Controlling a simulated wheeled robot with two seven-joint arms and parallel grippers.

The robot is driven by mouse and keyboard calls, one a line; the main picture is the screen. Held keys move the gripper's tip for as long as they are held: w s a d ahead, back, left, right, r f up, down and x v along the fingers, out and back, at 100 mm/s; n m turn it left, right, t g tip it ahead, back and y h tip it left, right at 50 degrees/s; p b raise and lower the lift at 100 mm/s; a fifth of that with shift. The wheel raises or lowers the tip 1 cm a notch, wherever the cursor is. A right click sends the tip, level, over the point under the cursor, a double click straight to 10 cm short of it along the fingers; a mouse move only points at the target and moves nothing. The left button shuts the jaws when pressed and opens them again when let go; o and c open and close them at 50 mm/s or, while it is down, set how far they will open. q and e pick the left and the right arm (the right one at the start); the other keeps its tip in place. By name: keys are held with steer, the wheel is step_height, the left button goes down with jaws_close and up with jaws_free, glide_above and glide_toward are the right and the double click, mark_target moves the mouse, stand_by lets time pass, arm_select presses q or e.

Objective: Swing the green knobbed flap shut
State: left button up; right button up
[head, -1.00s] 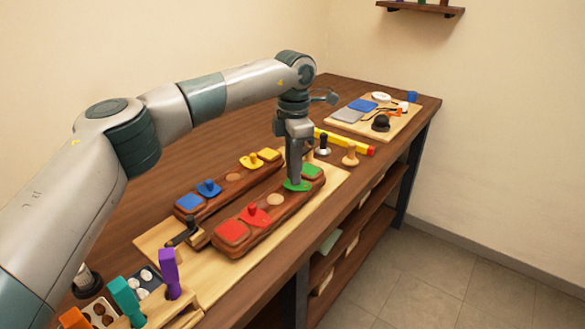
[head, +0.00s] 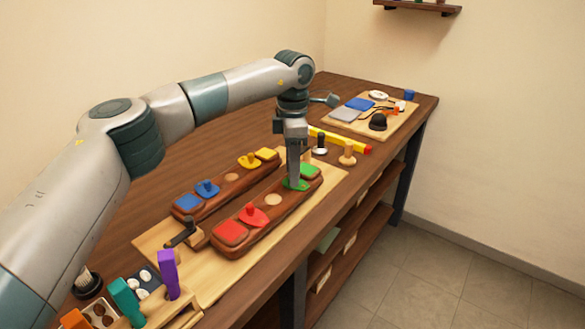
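The green flap (head: 303,186) lies on the front wooden block (head: 262,232), towards its far right end, beside a green square patch (head: 311,170). My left gripper (head: 294,182) points straight down at the flap. Its fingers cover the flap's knob, so I cannot see whether they are closed on it. A bare round spot (head: 273,200) shows on the block between the green flap and a red knobbed flap (head: 253,216). My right gripper is not in the picture.
A second block behind carries a blue knobbed flap (head: 207,189) and a yellow knobbed flap (head: 250,161). A black-handled clamp (head: 182,234) sits at the board's left. A yellow bar (head: 341,140) and small knobbed pegs (head: 347,156) stand beyond the gripper.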

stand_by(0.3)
